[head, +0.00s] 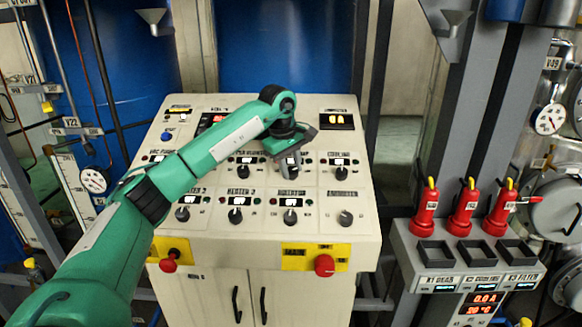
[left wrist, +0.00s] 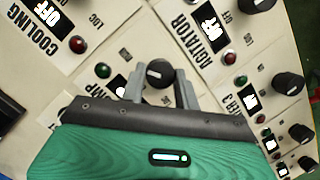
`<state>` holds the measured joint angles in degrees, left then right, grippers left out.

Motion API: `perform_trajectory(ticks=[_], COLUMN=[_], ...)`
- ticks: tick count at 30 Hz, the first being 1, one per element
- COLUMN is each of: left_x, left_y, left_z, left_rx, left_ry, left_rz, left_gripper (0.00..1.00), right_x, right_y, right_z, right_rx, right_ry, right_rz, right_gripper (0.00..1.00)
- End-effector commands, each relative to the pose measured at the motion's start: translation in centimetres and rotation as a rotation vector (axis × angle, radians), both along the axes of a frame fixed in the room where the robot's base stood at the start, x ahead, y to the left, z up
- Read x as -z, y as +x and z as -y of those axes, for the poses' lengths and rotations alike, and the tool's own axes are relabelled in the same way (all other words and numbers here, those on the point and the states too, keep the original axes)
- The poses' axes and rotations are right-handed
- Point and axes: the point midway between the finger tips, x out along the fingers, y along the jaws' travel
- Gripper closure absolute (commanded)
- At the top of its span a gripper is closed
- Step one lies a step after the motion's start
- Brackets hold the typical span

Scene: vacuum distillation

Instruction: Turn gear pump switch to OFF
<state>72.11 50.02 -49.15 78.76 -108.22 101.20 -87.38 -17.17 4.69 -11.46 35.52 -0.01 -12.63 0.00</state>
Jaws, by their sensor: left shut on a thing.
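The cream control panel (head: 215,172) slopes up ahead with rows of black rotary switches. My left gripper (head: 291,165) is over the middle of the panel in the head view. In the left wrist view its two grey fingers (left wrist: 159,88) are shut on a black switch knob (left wrist: 158,73), one on each side. The label beside this knob is mostly covered and ends in "MP", which fits the gear pump switch. Its small display is partly hidden by the gripper, so its reading cannot be told. My right gripper is in neither view.
Red knobs (head: 324,265) project from the panel's front. Red-handled tools (head: 465,207) stand on a grey stand at right.

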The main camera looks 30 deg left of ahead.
Motion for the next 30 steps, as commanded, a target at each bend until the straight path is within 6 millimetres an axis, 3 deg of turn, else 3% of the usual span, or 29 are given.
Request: perform_trajectory(ticks=[11,30], left_x=[0.3,0.5], left_y=[-0.1,-0.5], left_z=[-0.1,-0.1], left_rx=[-0.170,-0.711], left_ry=[-0.057,-0.238], left_rz=[0.036,0.148], left_gripper=[0.91,0.91], right_x=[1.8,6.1], right_y=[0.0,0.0], right_z=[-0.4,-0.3], right_rx=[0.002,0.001], right_ry=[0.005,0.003], right_rz=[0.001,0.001], right_gripper=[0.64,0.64])
